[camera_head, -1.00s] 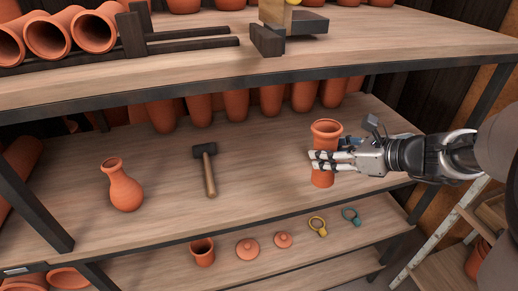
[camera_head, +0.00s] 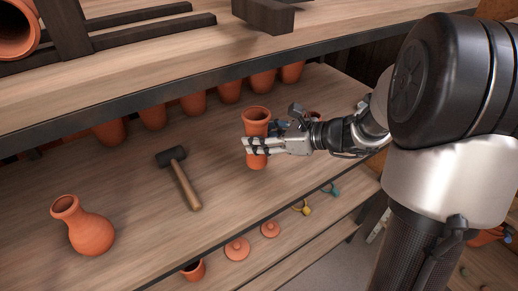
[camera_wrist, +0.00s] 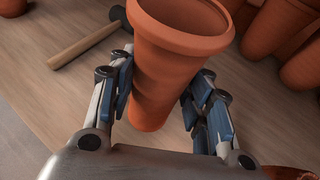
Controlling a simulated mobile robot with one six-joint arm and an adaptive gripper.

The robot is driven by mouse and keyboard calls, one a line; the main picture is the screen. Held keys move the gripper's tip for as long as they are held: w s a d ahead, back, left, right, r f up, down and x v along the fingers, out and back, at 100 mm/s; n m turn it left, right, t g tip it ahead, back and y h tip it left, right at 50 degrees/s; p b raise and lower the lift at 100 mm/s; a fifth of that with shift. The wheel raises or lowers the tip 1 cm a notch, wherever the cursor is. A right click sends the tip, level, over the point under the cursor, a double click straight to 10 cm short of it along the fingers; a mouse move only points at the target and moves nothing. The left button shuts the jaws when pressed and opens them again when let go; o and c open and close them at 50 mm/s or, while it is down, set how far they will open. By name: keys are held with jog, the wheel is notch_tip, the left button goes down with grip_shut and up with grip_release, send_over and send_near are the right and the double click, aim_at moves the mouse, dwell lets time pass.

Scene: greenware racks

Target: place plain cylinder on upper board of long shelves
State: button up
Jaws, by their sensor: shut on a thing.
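A terracotta cylinder (camera_head: 257,118) with a flared rim is upright in my gripper (camera_head: 256,147), over the middle board of the long shelves. My gripper comes from the right and its fingers are around the cylinder's middle. In the wrist view the cylinder (camera_wrist: 168,65) sits between the two fingers (camera_wrist: 160,105), leaning a little in the picture. I cannot tell whether its base touches the board. The upper board of the long shelves (camera_head: 200,62) runs above and behind it.
On the middle board (camera_head: 140,205) are a mallet (camera_head: 180,180) and a round-bellied vase (camera_head: 85,228). Several pots (camera_head: 193,105) line its back. Dark rails (camera_head: 150,38) stand on the upper board. Small lids (camera_head: 237,248) lie below.

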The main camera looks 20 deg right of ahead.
jog(key=shift+f+b, duration=0.45)
jog(key=shift+f, duration=1.2)
jog(key=shift+f, duration=0.15)
jog(key=o, duration=1.3)
jog(key=shift+s+d+r, duration=0.1)
jog(key=shift+d+r, duration=0.1)
jog(key=shift+r, duration=0.1)
jog(key=p+v, duration=0.2)
jog(key=v, duration=0.9)
jog(key=shift+s, duration=0.2)
jog(key=shift+d, duration=0.1)
